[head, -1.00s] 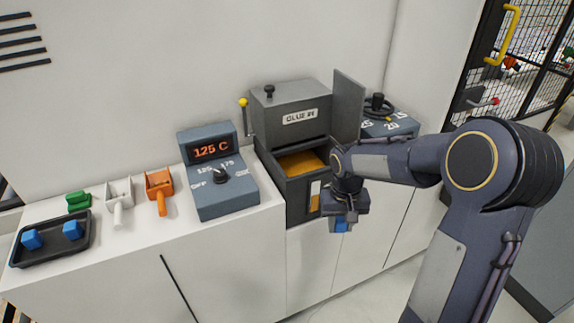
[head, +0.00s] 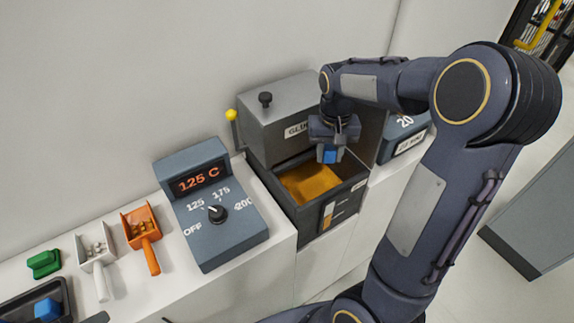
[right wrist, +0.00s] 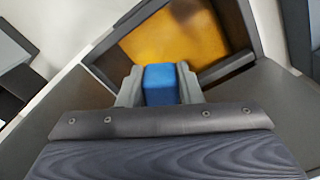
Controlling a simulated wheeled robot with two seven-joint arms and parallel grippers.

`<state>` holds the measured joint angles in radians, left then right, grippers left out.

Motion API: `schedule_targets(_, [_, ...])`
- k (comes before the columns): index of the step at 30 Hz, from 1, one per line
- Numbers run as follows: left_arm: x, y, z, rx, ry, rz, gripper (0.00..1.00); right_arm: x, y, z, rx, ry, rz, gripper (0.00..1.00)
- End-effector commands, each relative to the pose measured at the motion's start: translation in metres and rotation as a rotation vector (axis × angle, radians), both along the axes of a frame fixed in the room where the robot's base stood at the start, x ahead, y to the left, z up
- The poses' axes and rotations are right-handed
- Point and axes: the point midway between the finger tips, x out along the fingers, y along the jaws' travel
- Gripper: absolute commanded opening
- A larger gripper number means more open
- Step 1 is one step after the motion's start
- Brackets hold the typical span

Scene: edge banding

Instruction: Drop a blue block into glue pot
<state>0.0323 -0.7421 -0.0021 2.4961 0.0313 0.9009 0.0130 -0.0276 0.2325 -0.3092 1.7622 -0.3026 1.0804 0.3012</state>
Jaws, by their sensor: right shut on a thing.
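A blue block (head: 331,156) is in my right gripper (head: 330,152), which is shut on it. In the right wrist view the block (right wrist: 160,84) sits between the two grey fingers. The glue pot (head: 345,190) is the dark box with its top open and orange-yellow glue (head: 310,183) inside. The gripper is above the right back part of the pot, with the block over the opening or its back edge; I cannot tell which. Another blue block (head: 47,309) lies in a black tray (head: 62,290) at the lower left. My left gripper is not in view.
A control box (head: 209,212) with a knob and a 125 C display stands left of the pot. An orange scoop (head: 141,232), a white scoop (head: 96,250) and a green object (head: 44,263) lie further left. Another grey-blue box (head: 405,140) stands to the right.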

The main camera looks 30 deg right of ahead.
Motion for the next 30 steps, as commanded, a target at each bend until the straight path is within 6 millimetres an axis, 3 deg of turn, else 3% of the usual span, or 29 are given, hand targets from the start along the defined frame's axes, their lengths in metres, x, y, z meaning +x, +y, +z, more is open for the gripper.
schedule_targets(8, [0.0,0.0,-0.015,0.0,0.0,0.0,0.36,0.0,0.0,-0.017,0.0,0.0,0.0,0.1])
schedule_targets(18, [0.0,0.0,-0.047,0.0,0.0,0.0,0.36,0.0,0.0,-0.056,0.0,0.001,0.0,0.1])
schedule_targets(29, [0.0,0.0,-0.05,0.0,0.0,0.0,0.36,0.0,0.0,-0.06,0.0,0.001,0.0,0.1])
schedule_targets(30, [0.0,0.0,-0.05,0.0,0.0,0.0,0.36,0.0,0.0,-0.06,0.0,0.0,0.0,0.35])
